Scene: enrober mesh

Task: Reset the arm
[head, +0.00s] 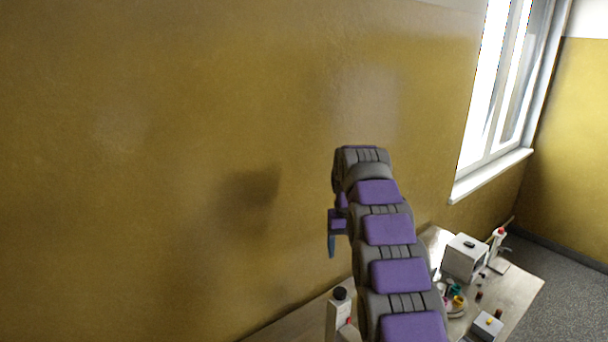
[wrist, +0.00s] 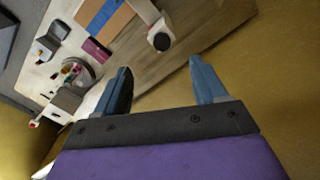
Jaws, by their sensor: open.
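My arm rises from the lower right of the head view, in purple and grey segments, and bends over at the top. My gripper (wrist: 160,86) shows in the wrist view with two blue fingers spread well apart and nothing between them.
The table (head: 525,290) stands along the wall. It holds a white box device (head: 465,258), a smaller box (head: 487,325), small coloured items on a round dish, and a white post with a black knob (head: 340,293). An orange and blue board (wrist: 103,17) also lies there. A window (head: 495,90) is at right.

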